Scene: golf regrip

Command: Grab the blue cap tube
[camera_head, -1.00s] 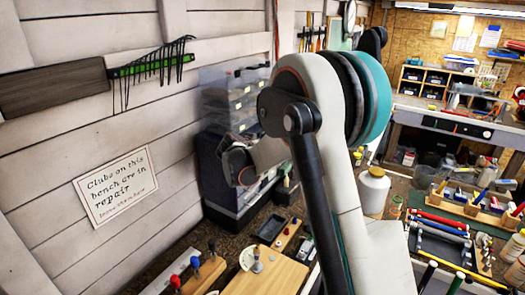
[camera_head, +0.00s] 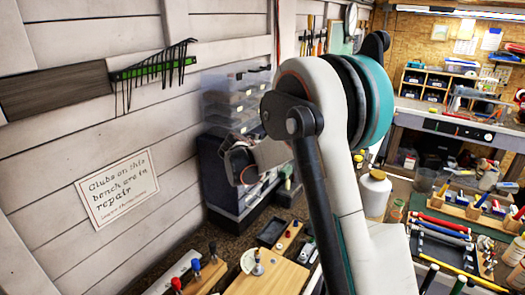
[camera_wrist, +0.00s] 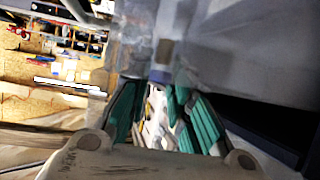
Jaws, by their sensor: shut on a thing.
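In the wrist view, my gripper (camera_wrist: 158,95) has its two teal-lined fingers on either side of a small bluish-grey piece (camera_wrist: 159,76) at their tips. This piece appears to be part of the held tube; a pale, blurred, see-through shape extends up from it. The blur hides the tube's outline and which end is the cap. In the head view, my arm covers the middle, and the fingers and the tube cannot be made out by the clear drawer boxes.
A stack of clear drawer boxes (camera_head: 232,98) stands against the wall. A wooden block (camera_head: 266,278), handled tools (camera_head: 196,265) and a white bottle (camera_head: 375,195) crowd the bench.

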